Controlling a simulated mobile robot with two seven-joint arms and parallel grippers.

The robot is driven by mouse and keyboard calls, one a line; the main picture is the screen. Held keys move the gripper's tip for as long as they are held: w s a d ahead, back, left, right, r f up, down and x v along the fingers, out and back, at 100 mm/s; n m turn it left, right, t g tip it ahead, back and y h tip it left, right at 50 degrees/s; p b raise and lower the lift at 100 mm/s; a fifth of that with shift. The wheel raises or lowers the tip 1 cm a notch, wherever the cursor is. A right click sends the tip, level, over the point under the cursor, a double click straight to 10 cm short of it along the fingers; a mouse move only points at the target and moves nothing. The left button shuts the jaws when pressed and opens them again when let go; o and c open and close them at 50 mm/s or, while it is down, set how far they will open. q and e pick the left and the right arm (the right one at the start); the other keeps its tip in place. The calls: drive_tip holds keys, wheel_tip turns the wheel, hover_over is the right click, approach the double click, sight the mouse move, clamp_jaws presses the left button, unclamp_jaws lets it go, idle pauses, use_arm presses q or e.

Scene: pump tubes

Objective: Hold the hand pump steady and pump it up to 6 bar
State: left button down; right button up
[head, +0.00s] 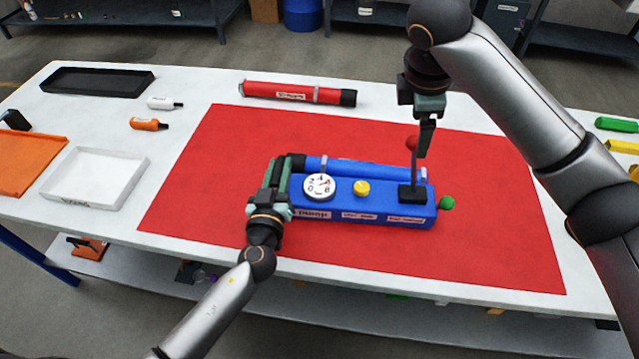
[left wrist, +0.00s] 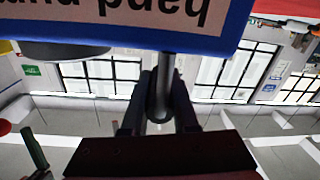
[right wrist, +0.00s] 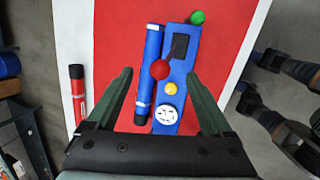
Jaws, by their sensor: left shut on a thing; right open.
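The blue hand pump (head: 365,215) lies on the red mat (head: 220,180); a label on it also shows upside down in the left wrist view (left wrist: 100,12). It carries a white round gauge (head: 319,186), a yellow knob (head: 361,188), a green ball (head: 447,203) and an upright lever with a red ball top (head: 411,143). The gauge reading is too small to tell. My left gripper (head: 278,182) is shut on a grey bar at the pump's left end (left wrist: 160,95). My right gripper (head: 427,145) is open above the lever; its fingers stand either side of the red ball (right wrist: 160,69), apart from it.
A blue tube (head: 365,168) lies along the pump's far side. A red tube (head: 295,92) lies behind. A white tray (head: 92,180), an orange tray (head: 25,160), a black tray (head: 98,81) and two small bottles are at left. The mat's front is clear.

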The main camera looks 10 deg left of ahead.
use_arm(q)
drive_tip(key=c, duration=0.6)
unclamp_jaws()
use_arm(e)
drive_tip(key=shift+s+r, duration=0.15)
drive_tip(key=shift+r, duration=0.3)
use_arm(q)
drive_tip(key=shift+s, duration=0.1)
